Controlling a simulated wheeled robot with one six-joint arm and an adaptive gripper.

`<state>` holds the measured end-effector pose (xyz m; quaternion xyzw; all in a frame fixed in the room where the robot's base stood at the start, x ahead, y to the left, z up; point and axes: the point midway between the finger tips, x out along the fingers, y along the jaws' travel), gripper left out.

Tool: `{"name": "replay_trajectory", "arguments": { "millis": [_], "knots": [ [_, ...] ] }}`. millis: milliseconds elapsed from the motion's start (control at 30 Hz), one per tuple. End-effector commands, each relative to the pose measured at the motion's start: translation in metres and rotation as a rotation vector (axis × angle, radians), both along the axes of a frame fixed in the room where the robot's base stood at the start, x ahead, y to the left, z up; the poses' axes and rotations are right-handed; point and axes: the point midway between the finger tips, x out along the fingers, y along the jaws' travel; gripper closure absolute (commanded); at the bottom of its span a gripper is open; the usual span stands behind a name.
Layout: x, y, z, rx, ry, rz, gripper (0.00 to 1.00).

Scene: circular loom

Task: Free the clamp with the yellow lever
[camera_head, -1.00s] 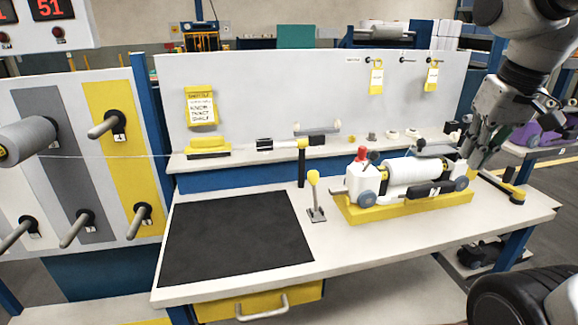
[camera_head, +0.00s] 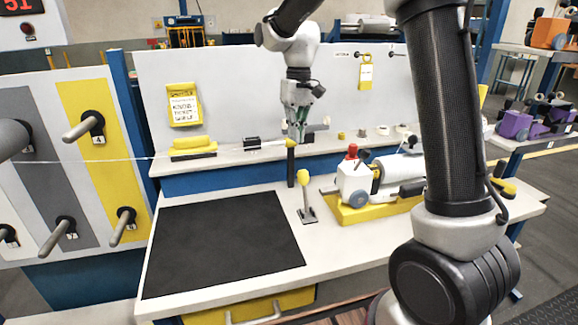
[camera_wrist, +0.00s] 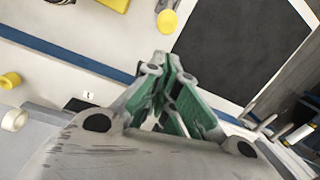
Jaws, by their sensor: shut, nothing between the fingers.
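The clamp's lever has a yellow paddle-shaped tip (camera_head: 303,190) and stands nearly upright from a small grey base on the bench, right of the black mat (camera_head: 225,245). In the wrist view a yellow tip (camera_wrist: 168,21) shows beyond my fingers near the mat (camera_wrist: 240,45). A dark post with a yellow top (camera_head: 291,165) stands just behind the lever. My gripper (camera_head: 299,138) points down, shut and empty, above and behind the lever, near the shelf; it also fills the wrist view (camera_wrist: 163,62). It appears apart from the lever.
A white machine with a red knob and a white roll sits on a yellow base (camera_head: 372,208) to the right, partly hidden by my arm. A shelf (camera_head: 235,160) with small parts runs along the back. The mat is bare.

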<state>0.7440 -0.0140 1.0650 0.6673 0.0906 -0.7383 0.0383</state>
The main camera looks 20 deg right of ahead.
Motion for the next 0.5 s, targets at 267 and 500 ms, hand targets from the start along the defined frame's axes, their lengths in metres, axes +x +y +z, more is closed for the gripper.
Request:
{"name": "replay_trajectory", "arguments": {
  "millis": [267, 500],
  "knots": [
    [-0.001, 0.0, -0.005, 0.0, 0.001, -0.001, 1.0],
    [-0.006, 0.002, -0.041, -0.001, 0.004, -0.001, 1.0]
  ]
}}
